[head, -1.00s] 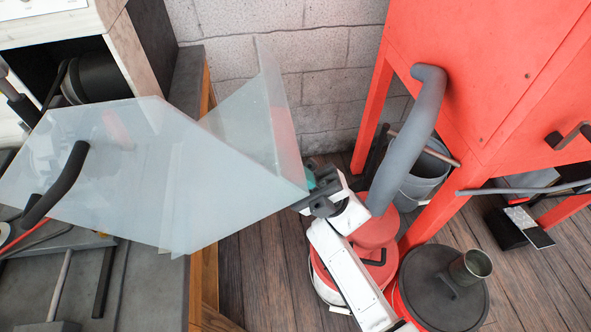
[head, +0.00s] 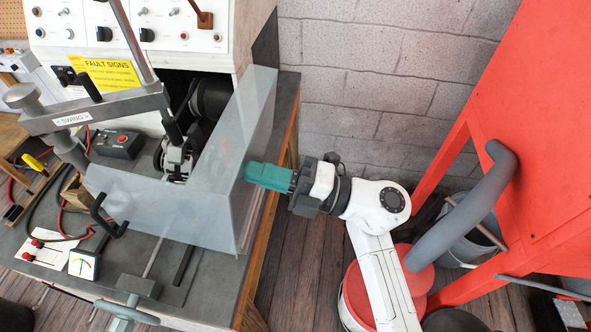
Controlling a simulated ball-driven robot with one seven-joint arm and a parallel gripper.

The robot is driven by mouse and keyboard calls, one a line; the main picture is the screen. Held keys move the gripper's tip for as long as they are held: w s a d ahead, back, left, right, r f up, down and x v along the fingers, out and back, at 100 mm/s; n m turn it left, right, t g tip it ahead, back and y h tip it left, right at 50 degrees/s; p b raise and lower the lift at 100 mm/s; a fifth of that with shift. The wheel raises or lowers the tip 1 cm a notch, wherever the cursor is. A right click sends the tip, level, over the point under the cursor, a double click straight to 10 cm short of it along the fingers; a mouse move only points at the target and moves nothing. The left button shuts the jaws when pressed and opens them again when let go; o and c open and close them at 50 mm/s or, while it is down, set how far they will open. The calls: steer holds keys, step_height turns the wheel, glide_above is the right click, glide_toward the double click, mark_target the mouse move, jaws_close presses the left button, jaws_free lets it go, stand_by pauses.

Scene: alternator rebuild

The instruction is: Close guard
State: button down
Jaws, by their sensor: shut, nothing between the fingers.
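The clear guard (head: 165,210) is down over the bench, with its front panel and right side panel standing around the machine in the bay. Its black handle (head: 105,215) is at the front left. My gripper (head: 252,173), with teal fingers, is shut and empty. Its fingertips are at the outer face of the guard's right side panel; I cannot tell whether they touch it. The alternator (head: 176,158) shows behind the guard, partly hidden by it. The guard's lower edge appears at the bench top, but any gap there is unclear.
A swing arm (head: 95,112) reaches over the bench at the left. A panel with knobs and a yellow sign (head: 105,76) stands behind. A grey bucket (head: 465,245) stands below.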

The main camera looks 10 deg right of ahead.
mark_target(241, 170)
steer(key=x, duration=0.3)
steer(key=shift+a, duration=0.3)
steer(key=shift+w, duration=0.1)
steer(key=shift+a+r, duration=0.15)
steer(key=shift+a, duration=0.05)
